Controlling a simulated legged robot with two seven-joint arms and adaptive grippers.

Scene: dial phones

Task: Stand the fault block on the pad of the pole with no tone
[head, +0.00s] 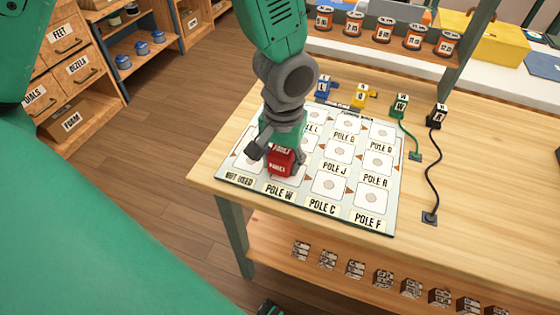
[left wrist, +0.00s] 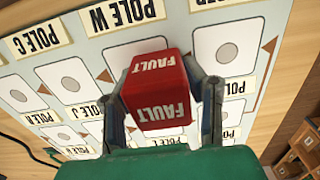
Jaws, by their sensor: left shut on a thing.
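The red fault block (head: 282,162) is in my left gripper (head: 276,150), over the front left of the pole board (head: 341,219). In the left wrist view the block (left wrist: 157,92) shows FAULT on two faces, with a finger of my left gripper (left wrist: 160,105) on each side. The block partly hides the pad of POLE W (left wrist: 120,58); I cannot tell whether it touches the board. The POLE C pad (head: 330,185), POLE F pad (head: 371,197), POLE J pad (head: 340,152) and POLE R pad (head: 377,163) look bare. My right gripper is not in view.
Behind the board stand a blue block (head: 323,88) and a yellow block (head: 364,96). To its right are a green block (head: 400,104) and a black block (head: 437,114) with cords. Orange spools (head: 384,29) line the back shelf. The table's right side is clear.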

